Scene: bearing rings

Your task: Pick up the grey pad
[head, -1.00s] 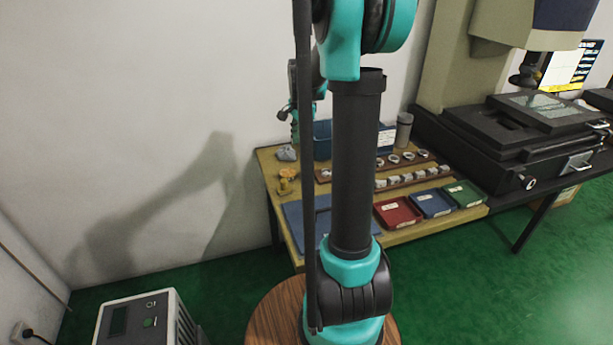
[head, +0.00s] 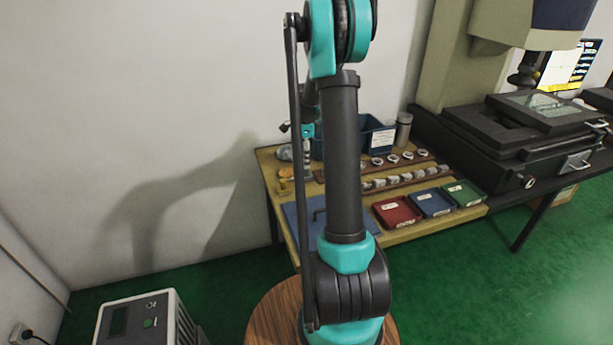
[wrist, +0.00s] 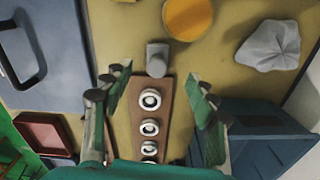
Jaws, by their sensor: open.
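A crumpled light-grey piece (wrist: 268,45), the most pad-like grey thing I see, lies on the yellow-tan tabletop at the upper right of the wrist view. In the head view the grey piece (head: 285,153) is at the table's back left corner, partly hidden by my arm. My gripper (wrist: 160,82) is open and empty, its two green-lined fingers spread above the table. The grey piece lies outside the fingers, beyond the right one. A small grey cylinder (wrist: 157,58) stands just ahead of the gap between the fingertips.
A brown strip with white-and-dark rings (wrist: 150,128) lies below the gripper. A yellow-orange disc (wrist: 187,18) is between cylinder and grey piece. A blue bin (wrist: 262,130) rises at the right. Red, blue and green trays (head: 397,211) line the front edge.

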